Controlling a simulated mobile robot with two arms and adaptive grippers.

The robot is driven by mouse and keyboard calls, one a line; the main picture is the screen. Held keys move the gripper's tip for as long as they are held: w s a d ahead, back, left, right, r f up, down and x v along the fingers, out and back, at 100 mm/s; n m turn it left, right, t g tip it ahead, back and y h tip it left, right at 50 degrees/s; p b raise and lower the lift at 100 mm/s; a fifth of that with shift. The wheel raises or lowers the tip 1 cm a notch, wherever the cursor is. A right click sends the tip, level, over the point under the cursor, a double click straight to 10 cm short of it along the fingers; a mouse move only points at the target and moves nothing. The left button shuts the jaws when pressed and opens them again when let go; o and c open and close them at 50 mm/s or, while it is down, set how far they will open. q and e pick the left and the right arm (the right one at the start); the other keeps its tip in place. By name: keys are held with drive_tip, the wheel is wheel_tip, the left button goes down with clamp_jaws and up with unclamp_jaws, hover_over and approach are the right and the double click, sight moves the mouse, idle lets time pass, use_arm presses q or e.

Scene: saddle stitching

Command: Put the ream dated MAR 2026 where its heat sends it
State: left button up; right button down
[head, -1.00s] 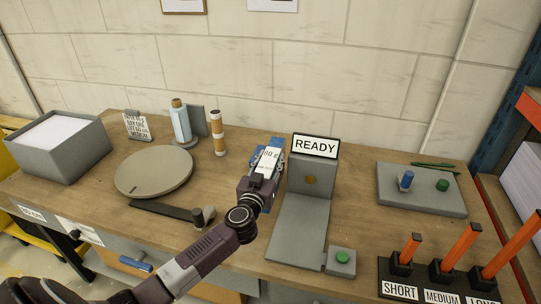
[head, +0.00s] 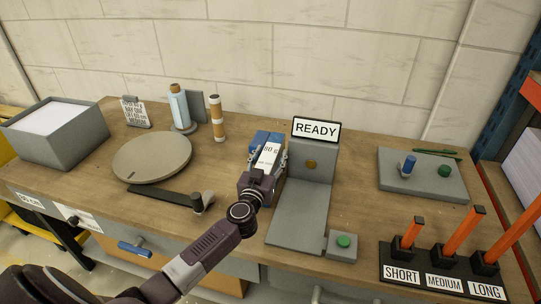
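My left gripper (head: 267,160) is at the middle of the bench, just left of the grey upright with the READY sign (head: 316,130). A white block or label with dark print (head: 268,155) shows between its fingers, and a blue part (head: 262,137) shows right behind it. The print looks like a weight figure. I cannot read a date, and I cannot tell whether the fingers press on it. The gripper and wrist hide its near side. My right gripper is not in view.
A grey box with white paper (head: 55,147) stands far left, beside a printed card (head: 134,113). A round grey plate (head: 152,157), a blue bottle (head: 179,107) and a brown-and-white cylinder (head: 216,118) stand nearby. Orange levers marked SHORT, MEDIUM and LONG (head: 444,283) are front right. Bare bench (head: 355,200) lies right of the grey upright.

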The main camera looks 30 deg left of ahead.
sight(270, 169)
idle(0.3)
use_arm(q)
drive_tip(key=shift+s+d, duration=0.1)
drive_tip(key=shift+s, duration=0.3)
drive_tip(key=p+v, duration=0.1)
drive_tip(key=v, duration=1)
drive_tip(key=shift+s+d, duration=0.1)
